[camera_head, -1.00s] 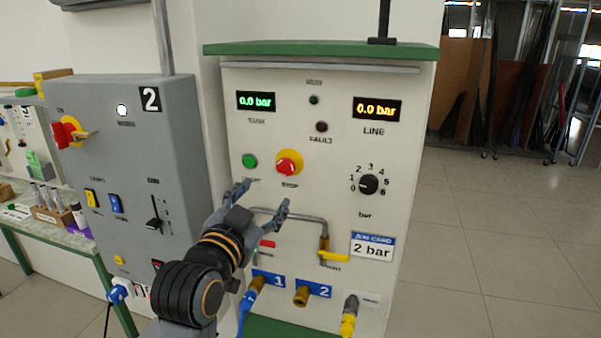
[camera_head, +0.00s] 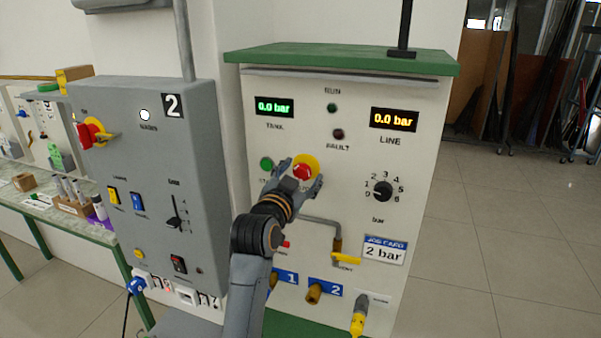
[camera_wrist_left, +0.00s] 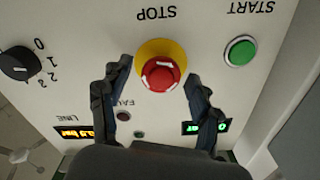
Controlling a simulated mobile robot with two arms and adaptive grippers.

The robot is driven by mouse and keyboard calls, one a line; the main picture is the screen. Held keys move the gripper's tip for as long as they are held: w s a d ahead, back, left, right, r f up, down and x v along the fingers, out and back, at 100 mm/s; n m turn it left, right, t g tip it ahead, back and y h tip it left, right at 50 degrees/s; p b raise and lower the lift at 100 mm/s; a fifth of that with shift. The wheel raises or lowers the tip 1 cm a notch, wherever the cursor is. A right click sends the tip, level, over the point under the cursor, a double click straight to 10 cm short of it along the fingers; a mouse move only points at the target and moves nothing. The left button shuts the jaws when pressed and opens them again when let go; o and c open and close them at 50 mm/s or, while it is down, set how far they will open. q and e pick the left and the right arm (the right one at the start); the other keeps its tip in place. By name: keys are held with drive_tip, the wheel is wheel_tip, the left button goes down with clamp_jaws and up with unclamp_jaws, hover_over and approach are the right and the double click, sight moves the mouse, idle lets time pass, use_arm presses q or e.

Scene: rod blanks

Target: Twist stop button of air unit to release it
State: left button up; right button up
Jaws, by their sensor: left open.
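The air unit (camera_head: 352,212) is a cream panel with a green top. Its red stop button (camera_head: 303,173) sits on a yellow disc (camera_head: 312,161), to the right of the green start button (camera_head: 266,163). My left gripper (camera_head: 296,177) is open in front of the stop button, its fingers on either side of it. In the left wrist view the picture is upside down; the red button (camera_wrist_left: 160,75) lies between and just beyond the two fingertips (camera_wrist_left: 158,80). I cannot tell whether the fingers touch it. My right gripper is not in view.
A black dial (camera_head: 383,191) is on the panel to the right, and a yellow valve handle (camera_head: 347,259) is below. The displays (camera_head: 394,119) read 0.0 bar. A grey cabinet (camera_head: 150,190) stands close on the left. Open floor (camera_head: 500,230) lies to the right.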

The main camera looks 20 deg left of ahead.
use_arm(q)
drive_tip(key=shift+c, duration=0.7)
drive_tip(key=c, duration=1)
drive_tip(key=shift+r+m, duration=0.1)
drive_tip(key=shift+m, duration=0.3)
drive_tip(key=shift+c, duration=0.2)
drive_tip(key=shift+p, duration=0.3)
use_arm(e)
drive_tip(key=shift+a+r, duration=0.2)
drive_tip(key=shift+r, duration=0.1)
use_arm(q)
drive_tip(key=o, duration=1.2)
drive_tip(key=s, duration=1.2)
drive_tip(key=shift+a, duration=0.2)
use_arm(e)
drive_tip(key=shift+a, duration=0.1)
